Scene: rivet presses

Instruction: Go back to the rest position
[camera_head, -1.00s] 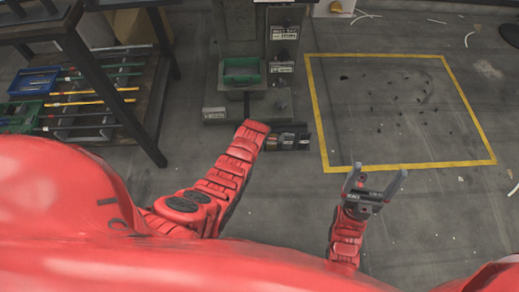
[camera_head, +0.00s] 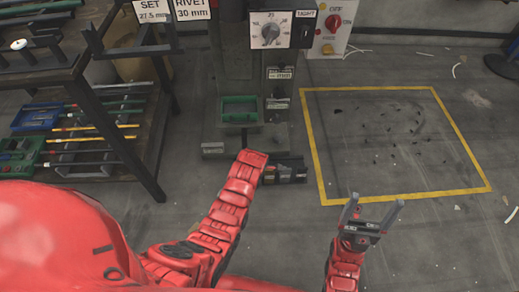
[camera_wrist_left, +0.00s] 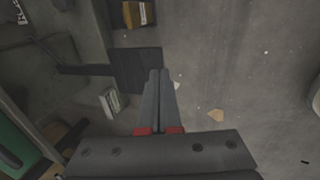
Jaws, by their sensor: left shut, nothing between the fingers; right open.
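My right gripper (camera_head: 376,215) is in the lower right of the head view, with its two grey fingers spread apart and nothing between them. It is over bare floor, in front of the yellow floor square. My left arm, red and segmented, reaches up toward the rivet press (camera_head: 240,75), and its gripper is hidden at the arm's end in the head view. In the left wrist view my left gripper (camera_wrist_left: 159,75) has its two fingers together, with nothing held, pointing over the floor and a dark tray-like part.
A green bin (camera_head: 240,110) sits on the press. Small dark bins (camera_head: 287,171) stand at its foot. A rack (camera_head: 95,125) with coloured rods is at left, with a blue bin (camera_head: 37,117). A yellow outline (camera_head: 405,195) marks mostly clear floor. A control box (camera_head: 333,25) is at the back.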

